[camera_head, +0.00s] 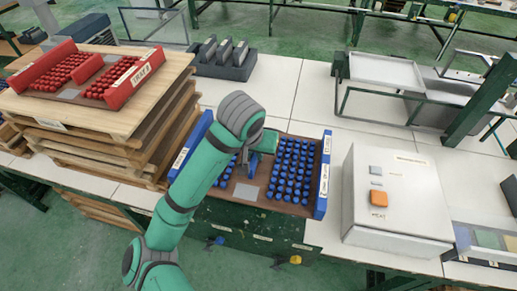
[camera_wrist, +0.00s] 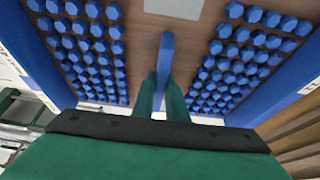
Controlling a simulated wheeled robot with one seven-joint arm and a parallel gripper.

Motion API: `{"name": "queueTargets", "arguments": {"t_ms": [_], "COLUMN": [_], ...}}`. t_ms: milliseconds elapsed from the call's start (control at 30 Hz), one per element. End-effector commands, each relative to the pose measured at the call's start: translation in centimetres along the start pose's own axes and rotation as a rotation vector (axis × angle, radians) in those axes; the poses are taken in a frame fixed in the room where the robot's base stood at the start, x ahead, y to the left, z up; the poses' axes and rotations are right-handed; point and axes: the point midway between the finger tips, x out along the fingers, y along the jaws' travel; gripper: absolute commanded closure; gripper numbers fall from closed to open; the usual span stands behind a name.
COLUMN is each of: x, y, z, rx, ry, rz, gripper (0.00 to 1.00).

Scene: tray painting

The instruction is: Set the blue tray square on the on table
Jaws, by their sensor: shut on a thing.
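The blue tray (camera_head: 320,196) has blue side walls, a brown base and rows of blue pieces on both sides. In the head view it is at the front edge of the white table (camera_head: 310,100), between the wooden stack and the grey box. My gripper (camera_wrist: 162,92) is over the middle of the tray, shut on its blue central handle (camera_wrist: 165,50). My arm hides part of the tray's left side in the head view. I cannot tell whether the tray rests on the table or is held just above it.
A stack of wooden boards (camera_head: 105,120) with a red tray (camera_head: 130,85) on top stands to the left. A grey box (camera_head: 392,205) with an orange button stands close on the right. A dark block holder (camera_head: 224,62) is behind. White tabletop behind the tray is clear.

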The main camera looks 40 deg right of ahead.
Motion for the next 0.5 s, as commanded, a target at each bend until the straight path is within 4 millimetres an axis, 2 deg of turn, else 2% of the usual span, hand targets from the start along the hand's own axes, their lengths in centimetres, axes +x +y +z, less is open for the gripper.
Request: {"name": "queueTargets", "arguments": {"t_ms": [200,500], "x": [3.0,6.7], "y": [-0.5,-0.5], "z": [-2.8,-5.9], "rx": [-0.007,-0.002], "ry": [0.000,0.002], "rz": [0.002,0.006], "gripper": [1.00,1.00]}}
